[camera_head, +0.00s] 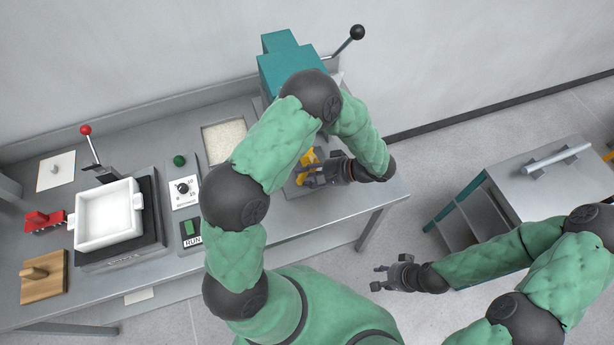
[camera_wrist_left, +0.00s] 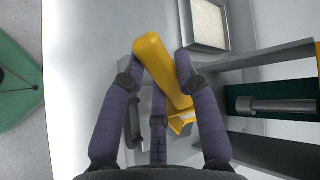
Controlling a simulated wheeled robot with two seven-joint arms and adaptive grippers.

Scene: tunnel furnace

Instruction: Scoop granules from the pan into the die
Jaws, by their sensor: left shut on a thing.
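My left gripper (camera_head: 312,173) is shut on a yellow scoop (camera_head: 306,160) over the right part of the bench. In the left wrist view the scoop's handle (camera_wrist_left: 160,68) lies between the gripper's fingers (camera_wrist_left: 166,75). The square pan (camera_head: 225,138) of pale granules is set in the bench, left of the gripper and apart from it. It also shows in the left wrist view (camera_wrist_left: 207,22). I cannot make out the die; my left arm covers part of the teal press area. My right gripper (camera_head: 380,278) is open and empty over the floor.
A teal press (camera_head: 284,58) with a black-knobbed lever stands behind my left arm. A white square tray (camera_head: 108,218), a red-handled tool (camera_head: 42,220) and a wooden block (camera_head: 44,278) sit on the left. A grey cabinet (camera_head: 540,175) stands right; floor between is clear.

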